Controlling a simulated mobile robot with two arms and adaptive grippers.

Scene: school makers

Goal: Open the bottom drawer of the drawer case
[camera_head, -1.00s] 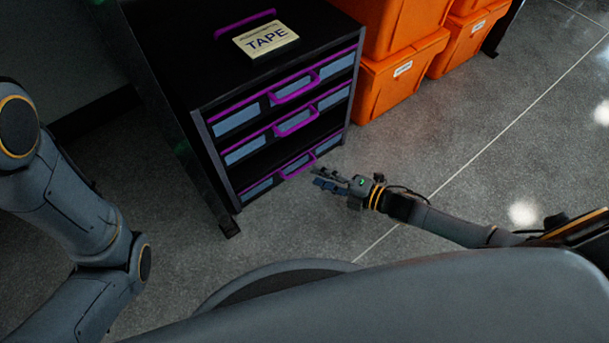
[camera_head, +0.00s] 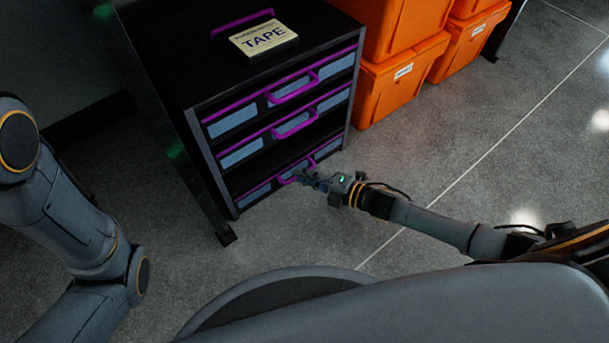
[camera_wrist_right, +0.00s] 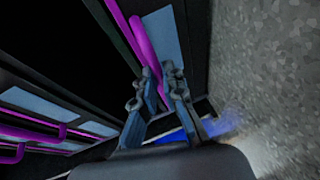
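The bottom drawer (camera_head: 258,194) has a purple handle (camera_head: 287,178), which also shows in the right wrist view (camera_wrist_right: 145,42). My right gripper (camera_head: 304,178) is at this handle, low above the floor. In the right wrist view my right gripper (camera_wrist_right: 157,80) has its two fingers apart, with the handle running between the tips; whether they touch it I cannot tell. My left arm shows at the left edge of the head view, but its gripper is out of view.
A tape box (camera_head: 264,41) lies on top of the case. Orange bins (camera_head: 400,82) stand stacked close to the case's right side. The grey floor (camera_head: 450,150) in front and to the right is clear.

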